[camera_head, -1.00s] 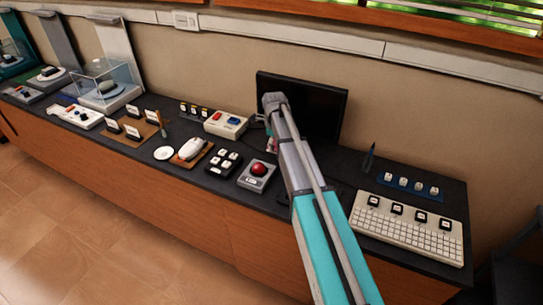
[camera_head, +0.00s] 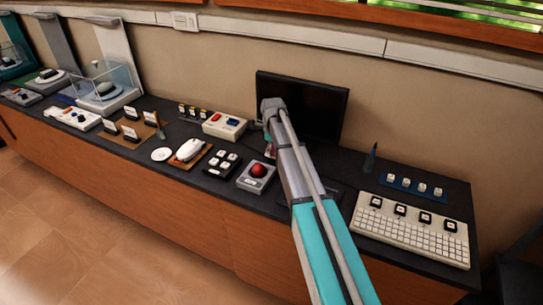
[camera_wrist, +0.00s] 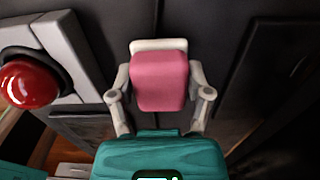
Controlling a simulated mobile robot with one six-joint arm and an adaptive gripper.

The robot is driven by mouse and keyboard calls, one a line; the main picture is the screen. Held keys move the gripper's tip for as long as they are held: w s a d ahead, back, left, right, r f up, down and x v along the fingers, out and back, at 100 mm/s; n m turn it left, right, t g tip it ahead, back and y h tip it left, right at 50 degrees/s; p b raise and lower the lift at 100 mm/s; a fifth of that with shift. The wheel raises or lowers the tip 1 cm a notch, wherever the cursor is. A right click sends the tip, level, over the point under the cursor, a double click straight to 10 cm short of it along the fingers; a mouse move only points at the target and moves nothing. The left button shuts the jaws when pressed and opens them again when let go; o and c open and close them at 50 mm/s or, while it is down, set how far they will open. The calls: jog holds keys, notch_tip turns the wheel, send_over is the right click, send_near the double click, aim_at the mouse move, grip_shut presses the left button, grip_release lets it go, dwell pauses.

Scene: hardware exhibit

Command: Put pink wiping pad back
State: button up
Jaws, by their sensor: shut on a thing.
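The pink wiping pad (camera_wrist: 160,82) is in the middle of the wrist view, between the two grey fingers of my gripper (camera_wrist: 160,92). My gripper is shut on it. A pale strip (camera_wrist: 158,45) shows along the pad's far edge. Dark counter surface lies beyond the pad; I cannot tell whether the pad touches it. In the head view my arm reaches over the counter in front of the black monitor (camera_head: 322,108). It hides most of the gripper there, with only a small pinkish patch beside the arm.
A red button box (camera_head: 257,178) stands just left of my arm; its red button (camera_wrist: 30,82) also shows in the wrist view. A white keyboard (camera_head: 410,232) lies to the right. A control box (camera_head: 224,125), a key block (camera_head: 222,163) and a white mouse (camera_head: 189,149) stand further left.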

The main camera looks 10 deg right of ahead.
jog(key=shift+f+b, duration=0.35)
jog(key=shift+f, duration=0.35)
jog(key=shift+f, duration=0.1)
jog(key=o, duration=1.1)
notch_tip(320, 180, up, 12)
jog(key=p, duration=1.2)
jog(key=shift+s, duration=0.15)
